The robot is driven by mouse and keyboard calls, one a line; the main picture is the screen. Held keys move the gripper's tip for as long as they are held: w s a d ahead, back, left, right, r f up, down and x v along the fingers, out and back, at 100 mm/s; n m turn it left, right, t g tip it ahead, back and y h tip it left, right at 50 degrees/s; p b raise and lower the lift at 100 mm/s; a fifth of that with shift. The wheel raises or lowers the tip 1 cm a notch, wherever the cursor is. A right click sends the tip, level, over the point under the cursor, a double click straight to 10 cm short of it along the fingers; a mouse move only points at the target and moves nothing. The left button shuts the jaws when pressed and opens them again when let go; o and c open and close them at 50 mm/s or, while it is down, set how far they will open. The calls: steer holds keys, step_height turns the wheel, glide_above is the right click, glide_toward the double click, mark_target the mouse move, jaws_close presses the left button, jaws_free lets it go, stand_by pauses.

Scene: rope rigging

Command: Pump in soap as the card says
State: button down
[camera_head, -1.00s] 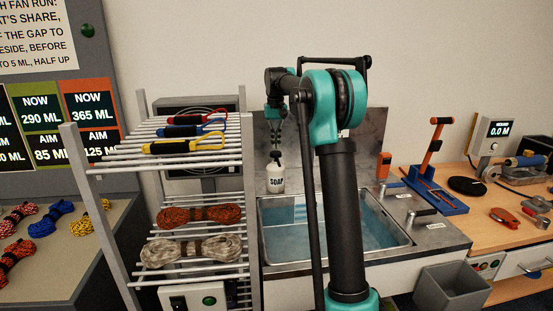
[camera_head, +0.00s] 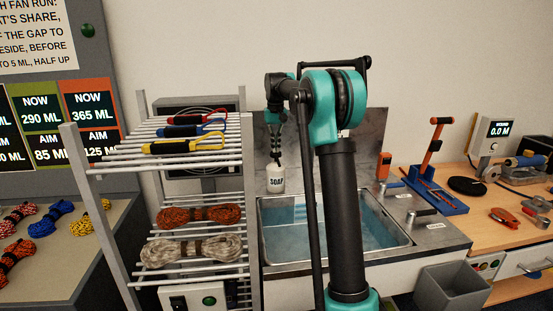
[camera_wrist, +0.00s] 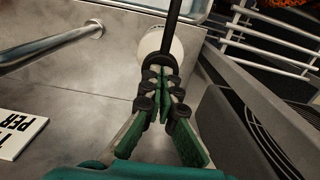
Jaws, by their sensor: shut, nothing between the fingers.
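The white soap bottle (camera_head: 276,181), labelled SOAP with a dark pump top, stands on the sink's metal deck at the left of the basin. In the wrist view the soap bottle (camera_wrist: 168,42) shows behind my fingertips, with a dark spout pointing up the picture. My gripper (camera_head: 275,153) is shut and empty, pointing down, right over the pump head, which it mostly hides. In the wrist view my gripper (camera_wrist: 162,75) has its fingertips together at the pump; I cannot tell whether they press it.
The sink basin (camera_head: 300,262) holds bluish water. A drying rack (camera_head: 247,215) with rope coils stands close left of the bottle. A tap (camera_wrist: 60,45) is beside it in the wrist view. Wall boards (camera_head: 92,102) at left show numbers in ML.

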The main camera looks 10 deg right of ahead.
steer(key=shift+f, duration=0.95)
steer(key=shift+r, duration=1.8)
steer(key=shift+f, duration=0.15)
steer(key=shift+f, duration=1.65)
steer(key=shift+r, duration=1.8)
steer(key=shift+f, duration=0.1)
